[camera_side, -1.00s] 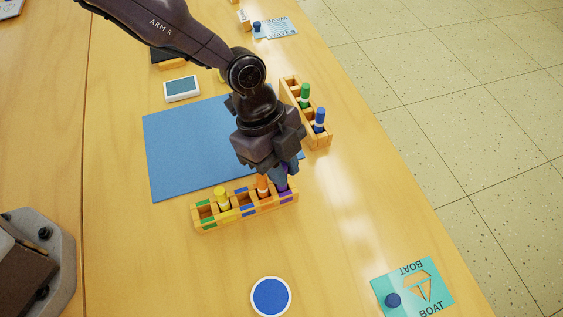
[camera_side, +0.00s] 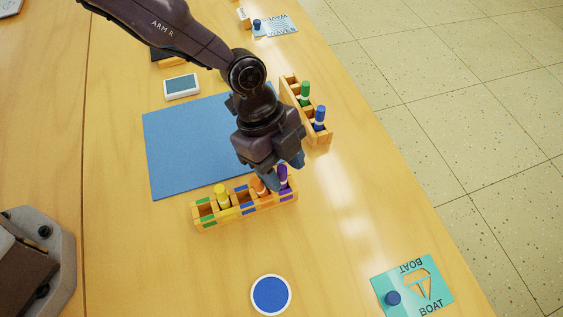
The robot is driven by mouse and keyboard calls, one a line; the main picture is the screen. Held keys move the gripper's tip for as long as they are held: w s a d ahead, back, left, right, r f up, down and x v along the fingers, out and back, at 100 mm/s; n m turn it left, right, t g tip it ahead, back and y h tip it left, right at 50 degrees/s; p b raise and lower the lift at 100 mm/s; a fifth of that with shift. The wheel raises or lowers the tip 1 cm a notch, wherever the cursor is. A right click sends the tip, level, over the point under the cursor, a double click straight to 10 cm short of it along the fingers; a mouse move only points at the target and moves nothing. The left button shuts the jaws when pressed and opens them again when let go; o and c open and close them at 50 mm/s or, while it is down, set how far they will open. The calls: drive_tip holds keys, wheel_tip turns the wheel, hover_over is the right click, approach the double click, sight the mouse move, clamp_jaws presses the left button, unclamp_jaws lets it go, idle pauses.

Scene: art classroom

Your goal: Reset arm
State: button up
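My gripper (camera_side: 286,172) points down over the right end of the front wooden marker rack (camera_side: 246,212). Its two blue fingertips are spread apart, so it is open. A purple marker (camera_side: 283,177) stands in the rack's rightmost slot, with the fingertips on either side and a little above the slot. Whether a finger touches it cannot be told. An orange marker (camera_side: 260,187) and a yellow marker (camera_side: 221,195) stand upright in other slots of the same rack.
A second wooden rack (camera_side: 316,131) behind my gripper holds a green marker (camera_side: 305,94) and a blue marker (camera_side: 320,118). A blue mat (camera_side: 185,150) lies behind the front rack. A blue disc (camera_side: 271,294) and a boat stencil (camera_side: 421,286) lie in front. The table between is clear.

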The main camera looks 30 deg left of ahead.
idle(0.4)
drive_tip(key=shift+o, duration=1.1)
drive_tip(key=shift+r, duration=3)
